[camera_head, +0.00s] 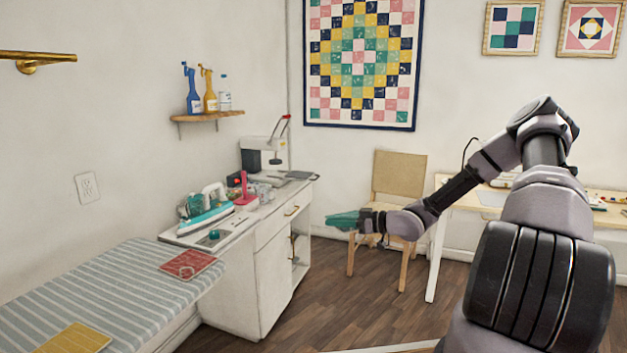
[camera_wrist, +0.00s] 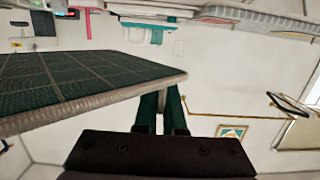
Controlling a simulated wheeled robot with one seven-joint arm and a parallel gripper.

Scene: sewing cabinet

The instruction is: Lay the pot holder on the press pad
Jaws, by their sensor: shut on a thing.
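My gripper (camera_head: 361,221) is shut on a teal pot holder (camera_head: 342,219) and holds it in the air, right of the white cabinet and in front of the chair. In the wrist view the pot holder (camera_wrist: 75,85) is a dark green quilted square with a grey edge. It reaches left from the fingers (camera_wrist: 161,100), and its corner hides part of the grip. A white press machine (camera_head: 262,153) with a red handle stands at the cabinet's back. A dark flat plate (camera_head: 299,174) lies beside it; I cannot tell whether it is the press pad.
The cabinet top (camera_head: 243,222) carries a teal-and-white iron (camera_head: 207,208) and a pink stand (camera_head: 245,188). A striped ironing board (camera_head: 105,292) at left bears a red square (camera_head: 188,264) and a yellow square (camera_head: 75,338). A chair (camera_head: 398,175) stands behind my gripper. Open floor lies between.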

